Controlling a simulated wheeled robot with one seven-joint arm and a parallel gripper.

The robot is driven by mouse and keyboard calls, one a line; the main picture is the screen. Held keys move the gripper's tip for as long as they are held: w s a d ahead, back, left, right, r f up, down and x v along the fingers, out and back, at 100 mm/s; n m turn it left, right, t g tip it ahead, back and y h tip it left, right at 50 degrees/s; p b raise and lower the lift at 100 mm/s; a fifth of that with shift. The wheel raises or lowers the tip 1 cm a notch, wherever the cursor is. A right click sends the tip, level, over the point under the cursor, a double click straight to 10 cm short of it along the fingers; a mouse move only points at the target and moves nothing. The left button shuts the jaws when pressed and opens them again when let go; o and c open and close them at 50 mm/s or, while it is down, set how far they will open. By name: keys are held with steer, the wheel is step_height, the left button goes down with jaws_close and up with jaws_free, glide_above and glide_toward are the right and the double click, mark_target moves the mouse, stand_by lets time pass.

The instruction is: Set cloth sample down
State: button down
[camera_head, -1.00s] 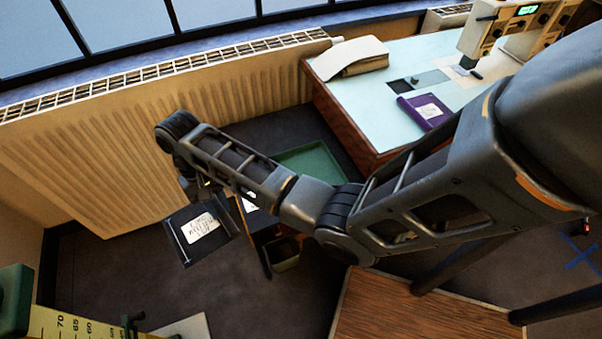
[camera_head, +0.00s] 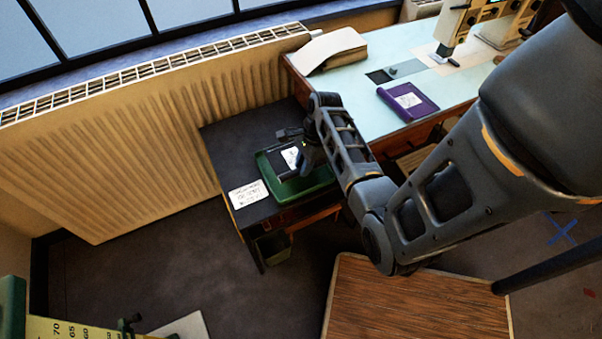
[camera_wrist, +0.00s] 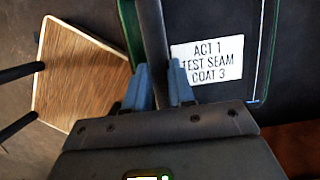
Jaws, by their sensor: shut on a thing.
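The cloth sample (camera_head: 284,165) is black with a white label and hangs from my gripper (camera_head: 303,158) over the green tray (camera_head: 270,178). In the wrist view the cloth sample (camera_wrist: 222,25) shows its label reading "ACT 1 TEST SEAM COAT 3". The blue fingers of my gripper (camera_wrist: 160,72) are shut on its edge. A green rim (camera_wrist: 128,32) shows at the left in that view. I cannot tell whether the cloth touches the tray floor. My arm hides part of the tray's right side.
The tray sits on a low dark table (camera_head: 232,150) beside the radiator (camera_head: 110,150). A white written card (camera_head: 248,193) lies at its front left. A purple labelled sample (camera_head: 425,107) and sewing machine (camera_head: 456,25) are on the pale worktable (camera_head: 360,95). A wooden stool top (camera_head: 400,305) is in front.

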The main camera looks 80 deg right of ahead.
mark_target(303, 182)
steer(key=shift+f, duration=2.75)
steer(key=shift+f+b, duration=0.1)
steer(key=shift+b, duration=0.2)
steer(key=c, duration=1)
jaws_free()
steer(key=shift+o, duration=0.2)
